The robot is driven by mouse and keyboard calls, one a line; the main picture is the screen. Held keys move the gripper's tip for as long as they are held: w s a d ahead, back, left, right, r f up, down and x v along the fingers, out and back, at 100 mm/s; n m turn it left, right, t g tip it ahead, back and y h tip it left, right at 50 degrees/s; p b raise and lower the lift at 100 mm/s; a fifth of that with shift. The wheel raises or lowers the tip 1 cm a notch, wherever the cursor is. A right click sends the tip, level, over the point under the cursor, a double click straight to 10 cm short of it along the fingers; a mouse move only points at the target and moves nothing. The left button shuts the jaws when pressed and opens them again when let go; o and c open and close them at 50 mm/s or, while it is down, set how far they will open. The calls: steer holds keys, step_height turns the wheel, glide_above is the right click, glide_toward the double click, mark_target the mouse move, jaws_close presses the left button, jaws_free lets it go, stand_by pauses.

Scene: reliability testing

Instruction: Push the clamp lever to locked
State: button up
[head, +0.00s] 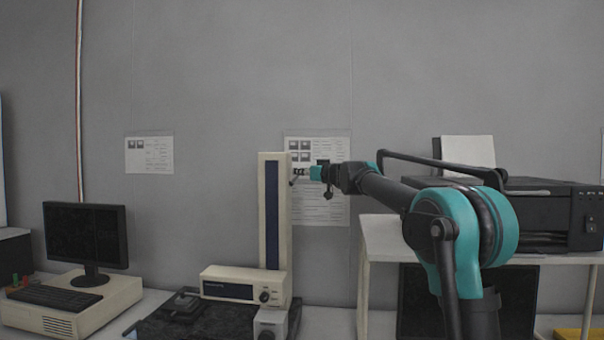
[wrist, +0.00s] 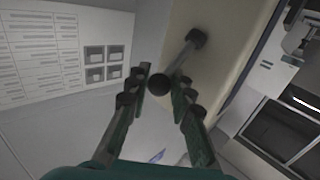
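The clamp lever (wrist: 181,60) is a grey rod with a dark ball knob (wrist: 159,84), fixed to the beige column (wrist: 217,30) of the test stand in the wrist view. My gripper (wrist: 162,80) is open, with one finger on each side of the knob in the picture; I cannot tell whether either finger touches it. In the head view the column (head: 272,210) stands upright with a dark strip. My gripper (head: 300,172) is at the column's right side near its top, beside the small lever (head: 292,181).
The stand's beige control box (head: 232,284) and a dark fixture (head: 182,305) are below the column. A computer monitor (head: 87,235) stands at left. A black printer (head: 545,212) is on a white table (head: 384,240) at right. Papers (head: 318,208) hang on the wall behind.

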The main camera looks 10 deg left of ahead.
jaws_close()
steer(key=shift+a+r+n+g, duration=0.2)
steer(key=shift+a+n+g, duration=0.1)
steer(key=shift+n, duration=0.1)
steer(key=o, duration=0.8)
jaws_free()
steer(key=shift+d, duration=0.1)
